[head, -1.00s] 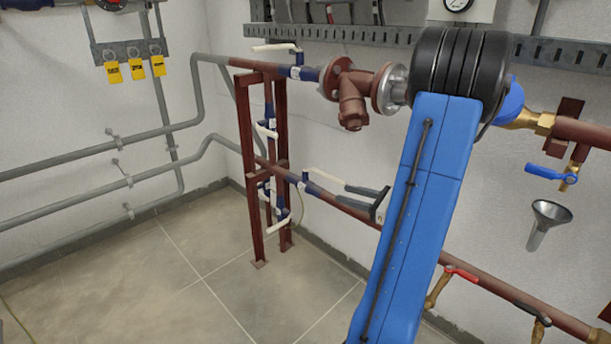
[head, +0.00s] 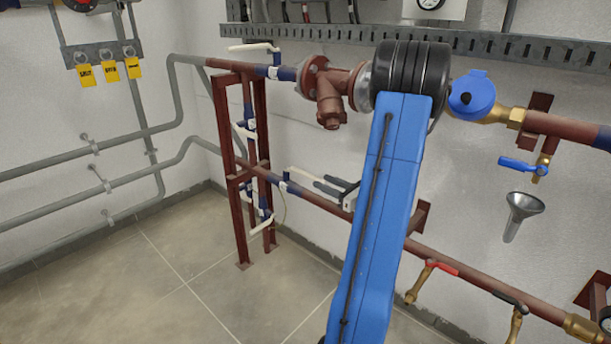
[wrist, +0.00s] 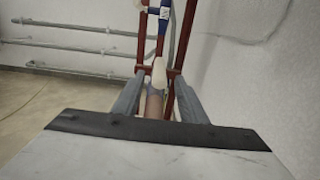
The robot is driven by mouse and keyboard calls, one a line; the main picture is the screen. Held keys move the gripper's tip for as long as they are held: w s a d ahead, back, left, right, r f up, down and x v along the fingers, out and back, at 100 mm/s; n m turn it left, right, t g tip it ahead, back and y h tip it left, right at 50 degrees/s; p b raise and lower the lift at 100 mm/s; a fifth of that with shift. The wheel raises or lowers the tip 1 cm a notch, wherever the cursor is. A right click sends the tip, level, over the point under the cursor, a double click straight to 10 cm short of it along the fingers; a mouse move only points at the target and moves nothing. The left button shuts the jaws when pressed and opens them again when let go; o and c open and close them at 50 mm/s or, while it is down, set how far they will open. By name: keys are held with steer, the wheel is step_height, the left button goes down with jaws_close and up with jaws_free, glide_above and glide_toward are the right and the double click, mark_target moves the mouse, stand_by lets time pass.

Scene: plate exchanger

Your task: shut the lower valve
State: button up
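The lower valve has a blue body (head: 284,186) on the lower red-brown pipe, left of my arm. Its white lever handle (head: 302,173) runs to the right, roughly along the pipe. My gripper (head: 322,182) is at the free end of this handle, with its two grey fingers apart. In the wrist view my gripper (wrist: 158,76) is open, and the pale handle (wrist: 158,72) shows between the fingers. I see gaps on both sides of the handle, so it does not look clamped. The pipe lies beneath.
An upper valve with a white handle (head: 252,47) sits on the upper pipe. A red-brown frame (head: 228,160) stands left of the lower valve. A red-handled valve (head: 440,267) and a funnel (head: 522,208) are on the right. The floor at front left is clear.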

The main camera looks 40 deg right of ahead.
mark_target(306, 172)
steer(key=w, duration=0.9)
steer(key=shift+w+a, duration=0.4)
steer(key=shift+c, duration=0.3)
jaws_close()
